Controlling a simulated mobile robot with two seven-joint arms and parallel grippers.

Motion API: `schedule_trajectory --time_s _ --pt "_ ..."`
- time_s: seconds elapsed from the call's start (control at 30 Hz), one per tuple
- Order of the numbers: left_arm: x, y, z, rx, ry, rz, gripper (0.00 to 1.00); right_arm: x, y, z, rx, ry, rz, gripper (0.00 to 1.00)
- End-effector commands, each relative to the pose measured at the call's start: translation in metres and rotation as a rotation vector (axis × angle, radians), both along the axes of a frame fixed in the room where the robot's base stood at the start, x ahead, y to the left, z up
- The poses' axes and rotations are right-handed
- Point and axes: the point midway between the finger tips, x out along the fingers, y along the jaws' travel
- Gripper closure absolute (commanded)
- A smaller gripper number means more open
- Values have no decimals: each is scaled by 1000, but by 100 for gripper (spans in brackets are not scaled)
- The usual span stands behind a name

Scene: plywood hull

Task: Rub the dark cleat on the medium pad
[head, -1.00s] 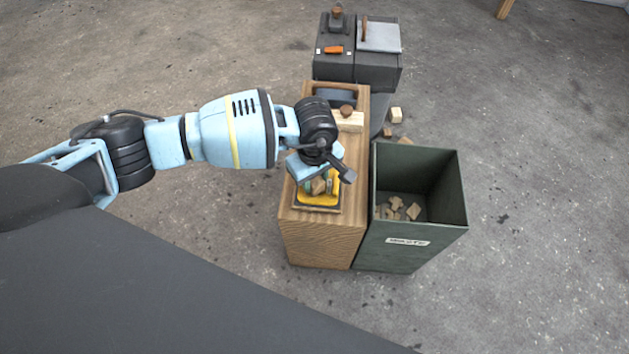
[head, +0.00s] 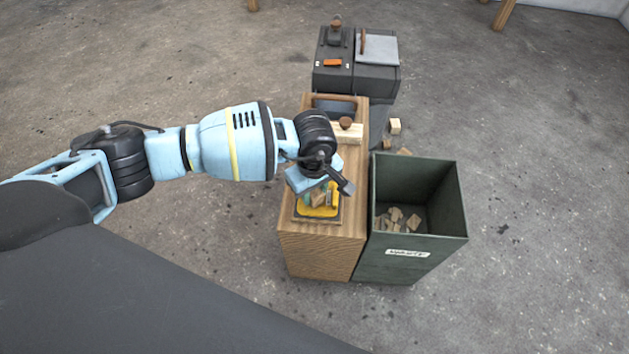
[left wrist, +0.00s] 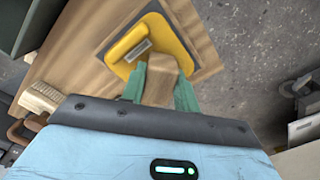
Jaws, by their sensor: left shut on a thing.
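My left gripper (head: 320,190) is shut on a brown wooden block, the cleat (head: 318,199), just over a yellow pad (head: 329,211) with a dark base. The pad lies on top of a wooden cabinet (head: 328,250), near its front end. In the left wrist view, the green fingertips hold the cleat (left wrist: 161,78) at both sides. It overlaps the edge of the yellow pad (left wrist: 170,47), which has a small grey label. I cannot tell whether cleat and pad touch. My right gripper is not in view.
A dark green open bin (head: 412,255) with several wood scraps stands right of the cabinet. A pale block (head: 350,138) with a brown knob (head: 345,123) sits farther back on the cabinet. Behind stand dark boxes (head: 332,82). Loose pieces lie on the floor behind the bin.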

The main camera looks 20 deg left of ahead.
Motion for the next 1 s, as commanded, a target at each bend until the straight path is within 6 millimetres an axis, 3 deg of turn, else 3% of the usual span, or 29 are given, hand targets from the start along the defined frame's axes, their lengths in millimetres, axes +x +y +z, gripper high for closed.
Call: schedule_trajectory --time_s 0.17,0.53,1.0 --pt "-13 -3 0 0 5 -2 88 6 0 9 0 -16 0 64" --pt "-13 -3 1 0 4 -1 88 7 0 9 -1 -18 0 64" --pt "-11 -4 40 -1 0 -1 88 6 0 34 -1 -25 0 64"
